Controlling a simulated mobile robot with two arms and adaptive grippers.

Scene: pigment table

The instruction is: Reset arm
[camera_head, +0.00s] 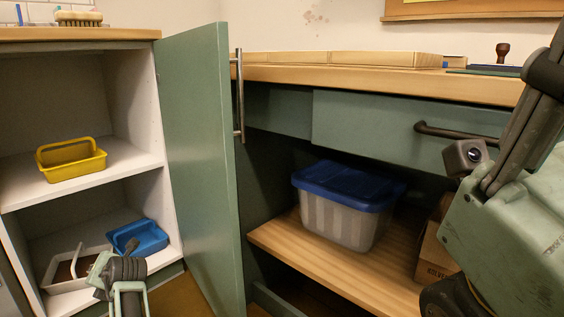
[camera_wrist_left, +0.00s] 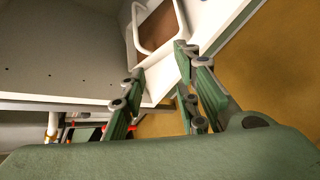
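My left gripper (camera_head: 100,272) is low at the left in the head view, in front of the open cabinet's lower shelf. In the left wrist view its two green fingers (camera_wrist_left: 160,72) stand apart with nothing between them. A white tray with a handle and brown inside (camera_wrist_left: 158,28) lies beyond the fingertips; I see no grip on it. The same tray (camera_head: 70,270) sits on the lower shelf in the head view, partly hidden by my gripper. My right arm (camera_head: 515,225) fills the right edge of the head view; its fingers are not visible.
The green cabinet door (camera_head: 200,160) stands open just right of my left arm. A yellow caddy (camera_head: 72,160) is on the upper shelf and a blue one (camera_head: 138,238) on the lower shelf. A blue-lidded bin (camera_head: 345,205) and a cardboard box (camera_head: 434,258) sit under the counter.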

